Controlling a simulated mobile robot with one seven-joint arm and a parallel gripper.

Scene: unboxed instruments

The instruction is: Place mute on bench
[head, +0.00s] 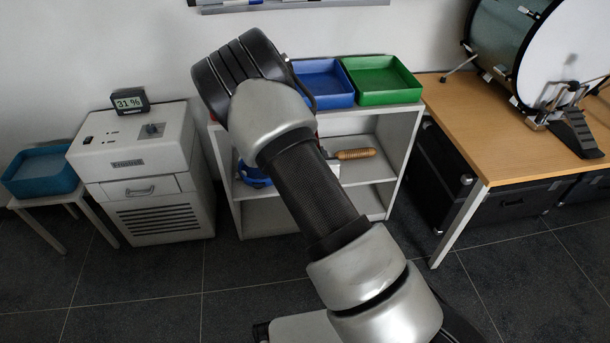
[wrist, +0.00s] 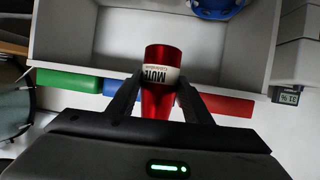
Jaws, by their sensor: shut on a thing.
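The mute (wrist: 163,60) is a red, shiny, tapered piece with a pale label reading "MUTE", which appears upside down in the wrist view. My gripper (wrist: 160,82) is shut on it, with one black finger on each side. In the head view my own arm hides the gripper, and I cannot make out the mute there. The wooden bench (head: 452,108) stands at the right in the head view, with a bass drum (head: 510,40) and its pedal (head: 573,128) on it. Its front left part is bare.
A white shelf unit (head: 386,205) stands behind my arm, with a blue tray (head: 322,82) and a green tray (head: 383,80) on top. A red tray (wrist: 228,106) shows in the wrist view. A wooden-handled item (head: 355,153) lies inside. Black cases (head: 505,203) sit under the bench.

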